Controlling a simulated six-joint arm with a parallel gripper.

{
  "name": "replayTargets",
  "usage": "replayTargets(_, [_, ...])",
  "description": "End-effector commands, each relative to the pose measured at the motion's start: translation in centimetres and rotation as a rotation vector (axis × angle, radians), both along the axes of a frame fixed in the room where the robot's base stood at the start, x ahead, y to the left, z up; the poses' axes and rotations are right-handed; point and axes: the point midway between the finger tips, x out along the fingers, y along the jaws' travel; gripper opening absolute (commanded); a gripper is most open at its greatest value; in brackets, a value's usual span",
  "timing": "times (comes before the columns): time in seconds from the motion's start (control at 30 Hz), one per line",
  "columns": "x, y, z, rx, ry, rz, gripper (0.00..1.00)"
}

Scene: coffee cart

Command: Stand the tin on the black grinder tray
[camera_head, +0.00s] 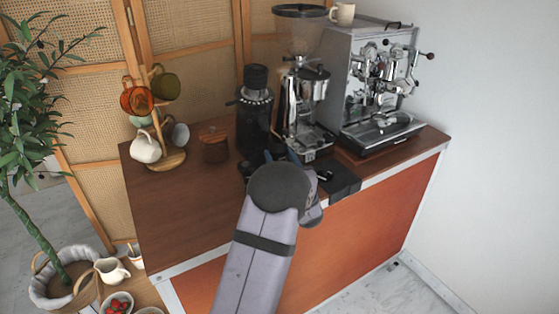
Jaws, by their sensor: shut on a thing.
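My gripper (272,157) is at the front of the black grinder, mostly hidden behind my own wrist. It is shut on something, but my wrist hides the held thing. I cannot make out the tin for sure. The black grinder (255,112) stands upright on the wooden counter, left of the chrome grinder. Its base and tray are largely covered by my gripper and wrist, so I cannot tell whether anything touches the tray.
A chrome grinder (303,105) and an espresso machine (350,90) stand close on the right. A black box (339,180) sits at the counter's front edge. A brown lidded jar (214,143) and a mug tree (165,155) stand left. The counter's front left (185,215) is clear.

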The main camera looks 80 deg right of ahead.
Motion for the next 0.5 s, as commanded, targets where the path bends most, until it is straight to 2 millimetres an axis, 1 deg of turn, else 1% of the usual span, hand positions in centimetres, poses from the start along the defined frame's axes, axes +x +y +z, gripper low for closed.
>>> replayTargets(0.03, [0.0,0.0,-0.6,0.001,-0.001,0.0,0.19])
replayTargets(0.17, [0.0,0.0,-1.6,-0.001,-0.001,0.0,0.19])
replayTargets(0.5, [0.0,0.0,-1.8,-0.003,-0.001,0.0,0.19])
